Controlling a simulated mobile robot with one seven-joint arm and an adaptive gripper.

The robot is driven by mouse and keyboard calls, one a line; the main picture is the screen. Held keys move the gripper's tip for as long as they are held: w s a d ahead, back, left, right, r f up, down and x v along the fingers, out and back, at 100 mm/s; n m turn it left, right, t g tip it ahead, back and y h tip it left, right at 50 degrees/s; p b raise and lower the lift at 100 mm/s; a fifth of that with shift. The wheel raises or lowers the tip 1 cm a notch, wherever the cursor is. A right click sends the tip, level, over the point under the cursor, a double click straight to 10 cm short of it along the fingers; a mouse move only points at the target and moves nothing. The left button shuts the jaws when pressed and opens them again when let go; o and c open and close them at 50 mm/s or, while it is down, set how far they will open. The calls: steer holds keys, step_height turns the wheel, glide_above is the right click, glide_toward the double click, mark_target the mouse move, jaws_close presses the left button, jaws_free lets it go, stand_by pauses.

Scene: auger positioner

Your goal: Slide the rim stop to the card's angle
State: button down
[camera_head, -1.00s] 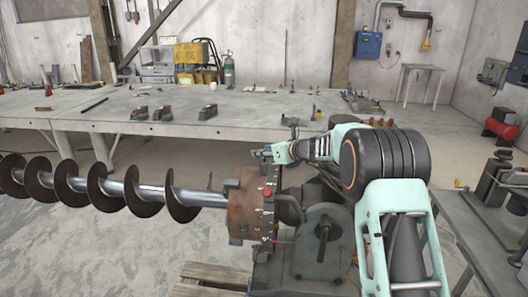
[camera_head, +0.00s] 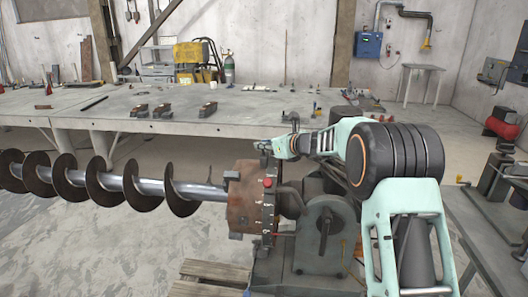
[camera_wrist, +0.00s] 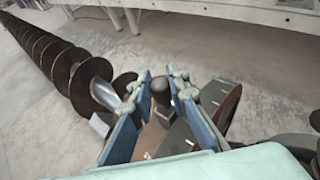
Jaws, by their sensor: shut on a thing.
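My gripper (camera_head: 265,147) is above the rusty round rim (camera_head: 242,200) in the head view. In the wrist view its two blue-padded fingers (camera_wrist: 161,78) stand on either side of a dark round knob (camera_wrist: 160,93) and are shut on it. I cannot tell whether this knob belongs to the rim stop. A dark scale strip (camera_head: 267,212) with white marks runs down the rim, with a red knob (camera_head: 267,182) on it. A grey block (camera_head: 231,174) sits at the rim's upper left; a grey block also shows in the wrist view (camera_wrist: 99,125). I cannot make out the card.
The auger (camera_head: 150,188) extends left from the rim. The grey positioner housing (camera_head: 320,235) stands on its right. A long bench (camera_head: 70,110) behind bears several dark blocks and tools. A wooden pallet (camera_head: 215,273) lies on the floor in front.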

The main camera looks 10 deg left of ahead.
steer(key=shift+n+t+y, duration=0.3)
steer(key=shift+n+t, duration=0.2)
steer(key=shift+t, duration=0.3)
steer(key=shift+s+f+b, duration=0.2)
steer(key=shift+s+b, duration=0.5)
steer(key=shift+b, duration=1.4)
steer(key=shift+s+f+b, duration=0.2)
steer(key=shift+s+b, duration=0.55)
steer(key=shift+b, duration=1.4)
steer(key=shift+s+f+b, duration=0.2)
steer(key=shift+s+b, duration=0.5)
steer(key=shift+b, duration=1.4)
steer(key=shift+s+r+b, duration=0.1)
steer(key=shift+s+b, duration=0.15)
steer(key=shift+b, duration=0.25)
steer(key=c, duration=1.8)
jaws_free()
steer(key=shift+r, duration=0.1)
steer(key=shift+c, duration=0.2)
steer(key=v, duration=1.2)
steer(key=shift+s, duration=0.1)
steer(key=shift+c, duration=0.2)
